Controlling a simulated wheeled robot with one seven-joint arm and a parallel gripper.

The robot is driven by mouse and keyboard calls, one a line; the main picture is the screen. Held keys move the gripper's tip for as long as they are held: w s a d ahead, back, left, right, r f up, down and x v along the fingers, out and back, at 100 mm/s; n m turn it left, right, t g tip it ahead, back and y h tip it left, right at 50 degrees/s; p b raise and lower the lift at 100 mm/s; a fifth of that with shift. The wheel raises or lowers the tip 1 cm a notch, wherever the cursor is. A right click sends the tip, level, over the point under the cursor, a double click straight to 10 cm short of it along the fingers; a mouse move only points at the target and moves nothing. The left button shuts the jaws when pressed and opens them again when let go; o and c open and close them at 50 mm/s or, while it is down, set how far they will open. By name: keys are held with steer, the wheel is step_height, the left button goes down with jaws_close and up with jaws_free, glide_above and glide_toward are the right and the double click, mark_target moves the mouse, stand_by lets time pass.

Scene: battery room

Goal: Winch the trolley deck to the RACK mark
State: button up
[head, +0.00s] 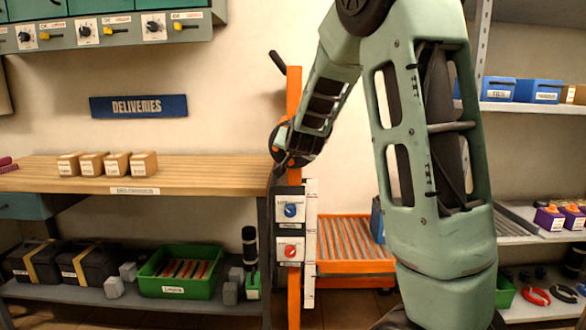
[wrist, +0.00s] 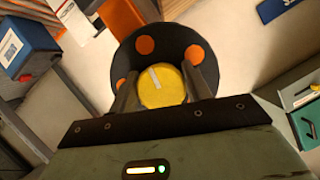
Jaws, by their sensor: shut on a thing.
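The orange trolley stands behind the bench end, with an upright orange mast (head: 294,95) and a roller deck (head: 350,238) low to its right. A dark winch wheel (head: 272,135) sits on the mast, mostly hidden behind my arm. In the wrist view the wheel is a black disc (wrist: 145,47) with orange spots and a yellow hub (wrist: 163,92) bearing a pale mark. My gripper (wrist: 163,84) is shut on the yellow hub, one finger on each side. A pale strip (head: 310,240) runs down beside the mast; I cannot read a RACK mark on it.
Two panels with a blue knob (head: 291,210) and a red knob (head: 291,251) sit beside the mast. A wooden bench (head: 200,175) with small boxes is at left; a green bin (head: 180,272) is below. Shelves (head: 520,107) stand at right.

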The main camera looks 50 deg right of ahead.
steer(key=shift+f+m+t+b, duration=0.25)
steer(key=shift+m+t+b, duration=0.25)
steer(key=shift+b, duration=1.35)
steer(key=shift+r, duration=0.15)
steer(key=o, duration=1)
steer(key=shift+r, duration=0.1)
steer(key=shift+p+v, duration=3.85)
steer(key=shift+v, duration=4.85)
steer(key=shift+r, duration=0.2)
